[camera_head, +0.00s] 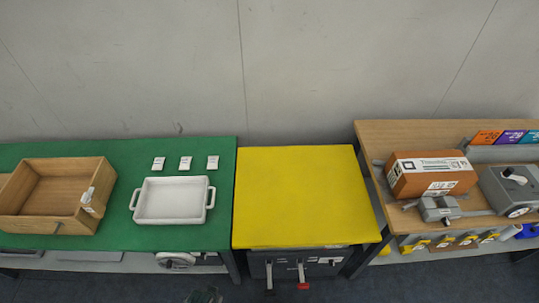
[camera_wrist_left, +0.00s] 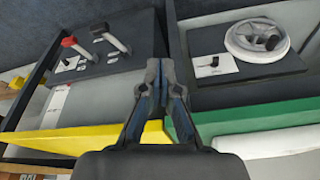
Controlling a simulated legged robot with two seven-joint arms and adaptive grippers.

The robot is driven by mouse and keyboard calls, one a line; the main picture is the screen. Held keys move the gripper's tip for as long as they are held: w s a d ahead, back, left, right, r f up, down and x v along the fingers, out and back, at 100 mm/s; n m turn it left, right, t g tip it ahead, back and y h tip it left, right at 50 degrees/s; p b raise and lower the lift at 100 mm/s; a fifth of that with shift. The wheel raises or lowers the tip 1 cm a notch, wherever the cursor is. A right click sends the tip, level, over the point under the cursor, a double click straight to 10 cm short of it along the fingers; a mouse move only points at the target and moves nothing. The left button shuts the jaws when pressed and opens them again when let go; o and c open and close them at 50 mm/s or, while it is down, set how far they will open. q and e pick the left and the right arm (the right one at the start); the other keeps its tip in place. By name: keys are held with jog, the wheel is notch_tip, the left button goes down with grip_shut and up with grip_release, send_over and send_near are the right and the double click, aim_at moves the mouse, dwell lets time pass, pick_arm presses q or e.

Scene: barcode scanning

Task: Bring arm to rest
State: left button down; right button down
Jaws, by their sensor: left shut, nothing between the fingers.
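My left gripper (camera_wrist_left: 152,75) shows in the left wrist view with its fingers together and nothing between them. It is in front of the tables, near the gap between the yellow tabletop (camera_wrist_left: 98,140) and the green tabletop (camera_wrist_left: 262,117). In the head view a small dark part shows at the bottom edge, and I cannot tell what it is. My right gripper is in neither view.
The green table (camera_head: 120,250) holds a wooden box (camera_head: 58,228), a white tray (camera_head: 172,221) and small white cards (camera_head: 185,162). The yellow tabletop (camera_head: 300,195) is bare. The wooden table (camera_head: 400,135) holds an orange-brown box (camera_head: 432,175) and grey devices (camera_head: 512,188).

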pick_arm(q)
notch_tip(320, 180, down, 10)
jog(key=s, duration=0.1)
jog(key=s+a+f+g, duration=0.1)
jog(key=s+f, duration=0.7)
jog(key=f, duration=0.3)
jog(key=s+a+f+g, duration=0.1)
jog(key=s+f, duration=0.8)
jog(key=f, duration=0.2)
jog(key=shift+s+a, duration=0.15)
jog(key=shift+a, duration=0.25)
